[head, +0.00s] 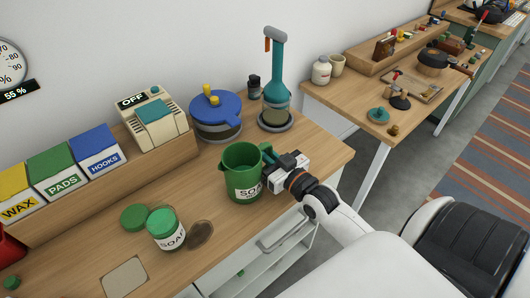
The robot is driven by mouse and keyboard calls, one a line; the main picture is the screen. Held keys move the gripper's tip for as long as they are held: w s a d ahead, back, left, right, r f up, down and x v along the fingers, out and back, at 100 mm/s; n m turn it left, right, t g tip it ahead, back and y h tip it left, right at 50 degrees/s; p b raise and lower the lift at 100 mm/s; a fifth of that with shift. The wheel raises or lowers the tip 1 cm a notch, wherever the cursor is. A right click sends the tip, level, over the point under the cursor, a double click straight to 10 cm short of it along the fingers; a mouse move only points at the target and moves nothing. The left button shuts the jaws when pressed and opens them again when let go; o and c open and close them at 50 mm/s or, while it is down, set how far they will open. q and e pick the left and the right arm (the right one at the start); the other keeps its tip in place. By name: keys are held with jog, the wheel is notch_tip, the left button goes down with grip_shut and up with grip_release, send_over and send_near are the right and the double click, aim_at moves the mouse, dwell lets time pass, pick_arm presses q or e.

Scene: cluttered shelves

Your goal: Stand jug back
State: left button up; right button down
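A green jug (240,178) with a white label reading partly "SO" stands upright on the wooden worktop, near its front edge. It looks open at the top, and its contents cannot be seen. My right gripper (270,174) is at the jug's right side, by its handle. The fingers are mostly hidden by the hand and the jug, so I cannot tell whether they are closed on the handle. My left gripper is not in view.
A SOAP jar (167,238), a green disc (134,217) and a dark round patch (200,235) lie left of the jug. Behind are a blue-lidded pot (216,120) and a teal long-necked vessel (276,85). A second table (350,95) stands right, across a gap.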

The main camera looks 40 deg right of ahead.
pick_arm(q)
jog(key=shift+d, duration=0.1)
pick_arm(e)
jog(key=c, duration=1.9)
grip_release()
jog(key=shift+f, duration=0.15)
jog(key=shift+o, duration=1.4)
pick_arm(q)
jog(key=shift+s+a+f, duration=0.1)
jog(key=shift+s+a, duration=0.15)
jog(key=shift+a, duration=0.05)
pick_arm(e)
jog(key=shift+o, duration=0.5)
pick_arm(q)
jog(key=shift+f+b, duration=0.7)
jog(key=shift+b, duration=0.05)
pick_arm(e)
jog(key=s, duration=0.8)
jog(key=s+d, duration=0.1)
jog(key=s, duration=0.3)
jog(key=shift+r, duration=0.2)
